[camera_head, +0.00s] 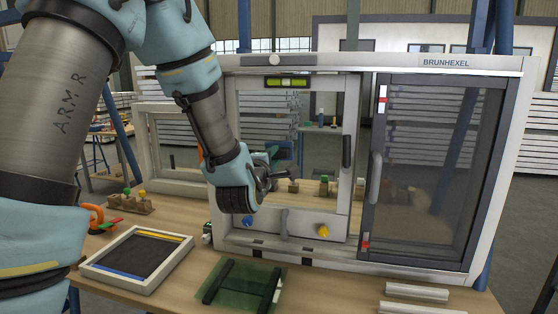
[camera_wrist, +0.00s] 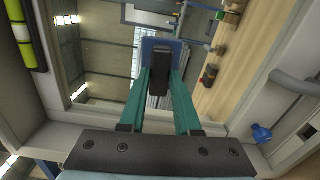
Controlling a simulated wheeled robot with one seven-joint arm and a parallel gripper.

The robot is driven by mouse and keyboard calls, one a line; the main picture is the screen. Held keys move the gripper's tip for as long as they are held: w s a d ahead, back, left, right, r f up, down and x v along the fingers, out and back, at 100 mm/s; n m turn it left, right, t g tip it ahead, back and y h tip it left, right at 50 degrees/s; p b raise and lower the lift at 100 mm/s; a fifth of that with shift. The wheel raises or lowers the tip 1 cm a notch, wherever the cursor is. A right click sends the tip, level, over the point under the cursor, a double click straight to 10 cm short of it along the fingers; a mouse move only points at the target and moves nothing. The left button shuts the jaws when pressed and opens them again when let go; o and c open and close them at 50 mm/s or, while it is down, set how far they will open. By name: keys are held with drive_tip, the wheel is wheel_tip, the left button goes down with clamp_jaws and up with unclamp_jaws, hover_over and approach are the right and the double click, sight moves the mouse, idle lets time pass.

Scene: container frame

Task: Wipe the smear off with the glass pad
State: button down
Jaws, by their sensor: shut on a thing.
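My gripper (camera_wrist: 160,88) shows in the wrist view with two teal fingers shut on the dark handle of the glass pad (camera_wrist: 177,46), which has a blue plate. In the head view my gripper (camera_head: 270,164) is in front of the left sash (camera_head: 351,88) of the white window frame, and the pad is mostly hidden behind my wrist. The pad is at or close to the pane; I cannot tell whether it touches. I cannot make out the smear in either view.
A dark-framed screen door (camera_head: 418,160) stands at the right of the frame. A yellow-green level (camera_head: 287,83) sits on the sash top; blue and yellow knobs (camera_head: 323,231) are below. A framed mesh (camera_head: 140,258) and green glass panel (camera_head: 240,284) lie on the table.

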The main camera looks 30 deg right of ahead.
drive_tip(key=shift+w+a+r, duration=1.15)
drive_tip(key=shift+a+r, duration=0.05)
drive_tip(key=shift+a, duration=0.15)
drive_tip(key=shift+s+d+f+b, duration=0.1)
drive_tip(key=shift+s+d+b, duration=0.3)
drive_tip(key=shift+s+d, duration=0.7)
drive_tip(key=s+d+b, duration=0.2)
drive_tip(key=s+d, duration=0.1)
drive_tip(key=shift+s+d, duration=0.15)
drive_tip(key=shift+d, duration=0.25)
drive_tip(key=b+v, duration=0.1)
drive_tip(key=v, duration=0.5)
drive_tip(key=shift+b, duration=0.3)
drive_tip(key=shift+b+v, duration=0.6)
drive_tip(key=shift+v, duration=0.95)
